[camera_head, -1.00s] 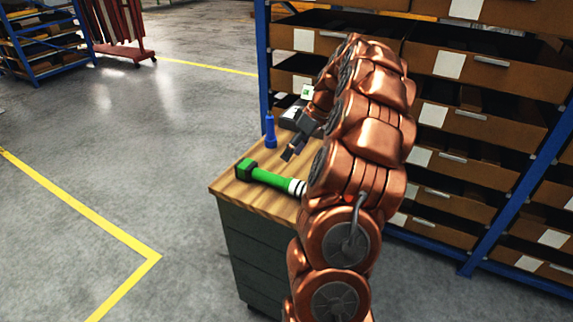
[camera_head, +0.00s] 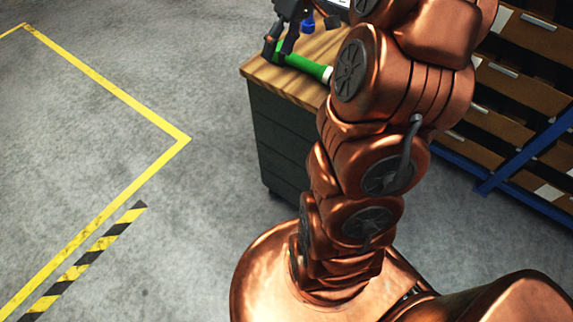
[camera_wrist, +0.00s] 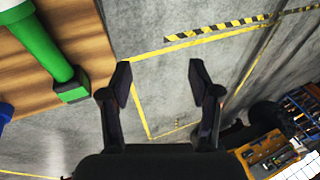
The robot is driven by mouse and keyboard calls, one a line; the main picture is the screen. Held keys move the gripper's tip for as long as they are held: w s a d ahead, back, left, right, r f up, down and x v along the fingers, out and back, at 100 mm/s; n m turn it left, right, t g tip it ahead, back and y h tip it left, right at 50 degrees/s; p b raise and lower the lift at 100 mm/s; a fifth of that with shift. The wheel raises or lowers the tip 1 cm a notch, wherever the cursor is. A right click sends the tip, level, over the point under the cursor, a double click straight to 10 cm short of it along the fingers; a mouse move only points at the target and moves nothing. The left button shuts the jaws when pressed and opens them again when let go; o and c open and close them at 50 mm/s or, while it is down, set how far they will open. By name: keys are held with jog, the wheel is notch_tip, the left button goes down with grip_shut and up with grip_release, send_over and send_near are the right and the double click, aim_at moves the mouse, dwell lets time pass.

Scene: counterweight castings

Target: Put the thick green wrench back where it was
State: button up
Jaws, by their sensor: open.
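The thick green wrench (camera_head: 303,65) lies on the wooden top of a dark drawer cabinet. In the wrist view its green shaft (camera_wrist: 45,45) is at the upper left, ending in a darker green block near the top's edge. My gripper (camera_head: 279,50) is open, near the block end of the wrench in the head view and partly covering it. In the wrist view my gripper (camera_wrist: 158,75) has empty, spread fingers over the floor, with the wrench outside them to the left. Part of the wrench is hidden by my arm in the head view.
The wooden top (camera_head: 285,82) also holds a blue object (camera_head: 308,24), which is partly cut off in the wrist view (camera_wrist: 4,113). A shelf rack with brown bins (camera_head: 520,90) stands at the right. The floor left of the cabinet (camera_head: 200,200) is clear, with yellow lines.

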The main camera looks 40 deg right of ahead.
jog(key=s+a+g+h, duration=0.2)
jog(key=s+a, duration=0.8)
jog(key=a, duration=0.4)
jog(key=s+a+f+m+h, duration=0.1)
jog(key=s+f, duration=0.2)
jog(key=s, duration=0.4)
jog(key=s+a+f+m+h, duration=0.1)
jog(key=s+a+f, duration=0.1)
jog(key=s, duration=0.6)
jog(key=shift+f+m+g, duration=0.4)
jog(key=shift+f, duration=0.05)
